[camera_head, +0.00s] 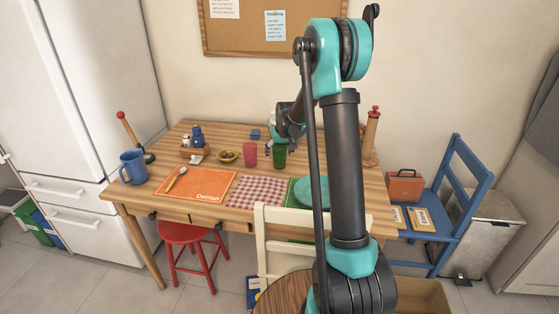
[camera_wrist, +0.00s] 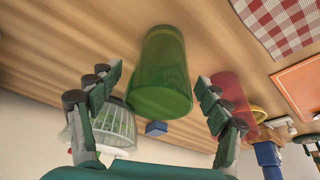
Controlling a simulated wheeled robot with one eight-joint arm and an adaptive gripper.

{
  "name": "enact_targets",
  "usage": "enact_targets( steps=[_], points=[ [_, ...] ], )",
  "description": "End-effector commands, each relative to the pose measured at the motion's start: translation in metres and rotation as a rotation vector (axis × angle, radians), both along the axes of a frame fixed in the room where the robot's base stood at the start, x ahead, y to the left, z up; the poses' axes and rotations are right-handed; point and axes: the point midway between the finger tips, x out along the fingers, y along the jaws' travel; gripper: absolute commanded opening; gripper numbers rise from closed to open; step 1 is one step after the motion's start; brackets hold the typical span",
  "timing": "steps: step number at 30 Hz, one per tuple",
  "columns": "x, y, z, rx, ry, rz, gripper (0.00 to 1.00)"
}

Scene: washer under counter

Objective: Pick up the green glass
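The green glass (camera_head: 279,157) stands on the wooden table, right of a red glass (camera_head: 250,155). In the wrist view the green glass (camera_wrist: 160,72) appears between the two finger lines of my gripper (camera_wrist: 158,84). The fingers are spread, with a visible gap on each side of the glass, and nothing is held. I cannot tell how far the fingertips reach along the glass. In the head view my arm partly hides the gripper, which is just behind and above the green glass.
The red glass (camera_wrist: 232,98) is close beside the right-hand finger in the wrist view. A checkered cloth (camera_head: 257,192), an orange placemat (camera_head: 195,184) and a teal plate (camera_head: 311,191) lie toward the table's front.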

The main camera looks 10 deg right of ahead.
Motion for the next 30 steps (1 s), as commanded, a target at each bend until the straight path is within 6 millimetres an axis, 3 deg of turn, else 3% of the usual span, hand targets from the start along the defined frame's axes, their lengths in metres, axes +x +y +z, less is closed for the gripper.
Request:
enact_targets(
  steps=[1,14,23,30],
  points=[
    [0.0,0.0,0.0,0.0,0.0,0.0,0.68],
    [0.0,0.0,0.0,0.0,0.0,0.0,0.16],
    [0.0,0.0,0.003,0.0,0.0,0.0,0.16],
    [0.0,0.0,0.025,0.0,0.0,0.0,0.16]
  ],
)
